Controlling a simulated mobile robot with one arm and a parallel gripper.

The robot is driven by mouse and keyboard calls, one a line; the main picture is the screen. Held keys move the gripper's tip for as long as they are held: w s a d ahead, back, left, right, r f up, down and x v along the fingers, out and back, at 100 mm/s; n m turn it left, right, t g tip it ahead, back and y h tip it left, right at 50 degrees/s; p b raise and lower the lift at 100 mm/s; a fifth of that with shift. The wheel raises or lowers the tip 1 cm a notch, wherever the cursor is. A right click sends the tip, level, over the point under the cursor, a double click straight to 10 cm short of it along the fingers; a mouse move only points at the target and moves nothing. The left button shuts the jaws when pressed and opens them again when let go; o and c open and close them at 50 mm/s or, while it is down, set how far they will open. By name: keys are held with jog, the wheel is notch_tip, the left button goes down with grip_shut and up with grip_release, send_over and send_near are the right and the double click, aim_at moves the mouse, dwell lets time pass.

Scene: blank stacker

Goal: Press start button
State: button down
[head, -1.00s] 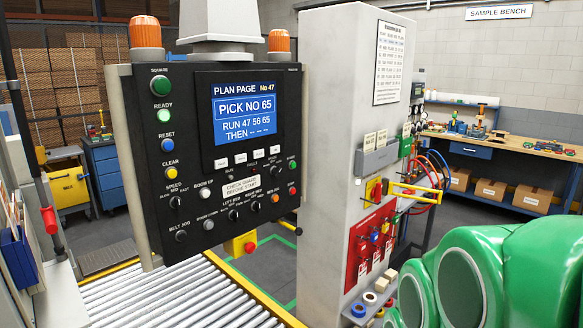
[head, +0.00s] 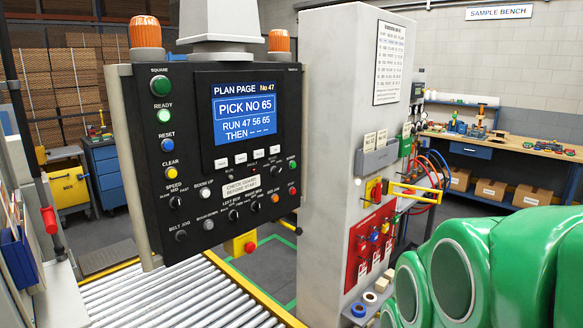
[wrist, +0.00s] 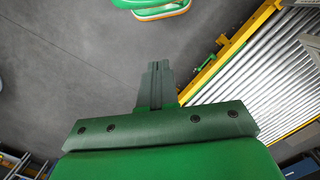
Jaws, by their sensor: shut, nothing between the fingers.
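The black control panel (head: 205,210) hangs over the roller conveyor in the head view, with a blue screen (head: 245,113) reading "PICK NO 65". A small green button (head: 292,165) sits at its right edge, above a small red button (head: 291,190); their labels are too small to read. A larger green button (head: 161,86) marked SQUARE and a lit green READY lamp (head: 164,116) are at the upper left. My gripper (wrist: 160,66) shows in the wrist view, shut and empty above grey floor, clear of the panel. The head view shows my green arm but not the gripper.
The roller conveyor (head: 190,292) runs below the panel. A yellow box with a red button (head: 248,245) is under the panel. The sample bench (head: 500,142) is behind right.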

aim_at(293, 165)
jog(key=w+a+r+t+y, duration=0.1)
jog(key=w+r+t, duration=0.2)
jog(key=w, duration=2)
jog(key=w+a+r+t+y, duration=0.1)
jog(key=w+r+t, duration=0.3)
jog(key=w+t, duration=0.9)
jog(key=w+a+r+m+t, duration=0.1)
jog(key=w+r+t, duration=0.3)
jog(key=w, duration=3)
jog(key=shift+w+a+r+t+y, duration=0.35)
jog(key=shift+a+t, duration=0.55)
jog(key=shift+t, duration=1.5)
jog(key=shift+s+f, duration=0.1)
jog(key=shift+f, duration=0.05)
jog(key=w+a, duration=0.6)
jog(key=shift+w, duration=0.15)
